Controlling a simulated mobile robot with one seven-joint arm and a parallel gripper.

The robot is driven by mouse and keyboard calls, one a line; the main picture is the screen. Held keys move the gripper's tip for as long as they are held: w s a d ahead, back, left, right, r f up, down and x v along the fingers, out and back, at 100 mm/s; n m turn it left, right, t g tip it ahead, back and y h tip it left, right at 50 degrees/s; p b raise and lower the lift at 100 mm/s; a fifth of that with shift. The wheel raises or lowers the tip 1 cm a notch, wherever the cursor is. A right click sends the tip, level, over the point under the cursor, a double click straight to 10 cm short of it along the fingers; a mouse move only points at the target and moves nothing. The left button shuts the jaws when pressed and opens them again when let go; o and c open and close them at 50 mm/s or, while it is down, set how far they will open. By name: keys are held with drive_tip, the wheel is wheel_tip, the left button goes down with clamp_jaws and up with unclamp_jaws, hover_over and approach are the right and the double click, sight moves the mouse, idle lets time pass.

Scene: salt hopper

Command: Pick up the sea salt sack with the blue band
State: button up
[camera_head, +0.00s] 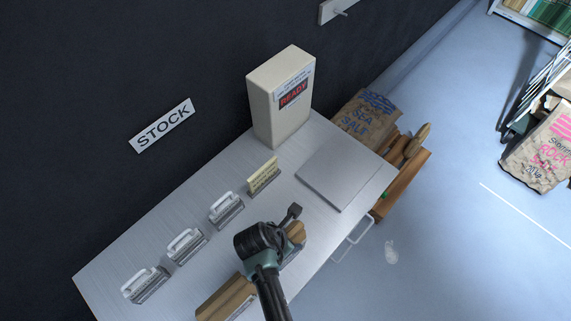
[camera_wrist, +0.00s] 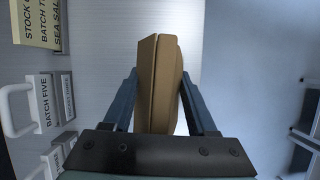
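A brown paper sack printed SEA SALT in blue (camera_head: 365,120) stands on the floor past the far right end of the metal table, partly hidden by the table and the white READY box. My gripper (camera_head: 294,224) is over the table, well apart from the sack. In the wrist view its fingers (camera_wrist: 160,85) are on both sides of a tan-brown block (camera_wrist: 158,75), with no clear gap at the tips. I cannot tell whether the block is lifted.
The metal table (camera_head: 185,210) carries the READY box (camera_head: 281,97), a flat grey plate (camera_head: 345,172), a yellow label stand (camera_head: 263,178), several white-handled pieces (camera_head: 185,245) and another brown block (camera_head: 226,298). A wooden crate (camera_head: 400,178) and a ROCK sack (camera_head: 540,150) stand on the right.

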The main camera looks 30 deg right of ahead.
clamp_jaws()
drive_tip(key=shift+w+r, duration=0.15)
drive_tip(key=shift+r, duration=0.1)
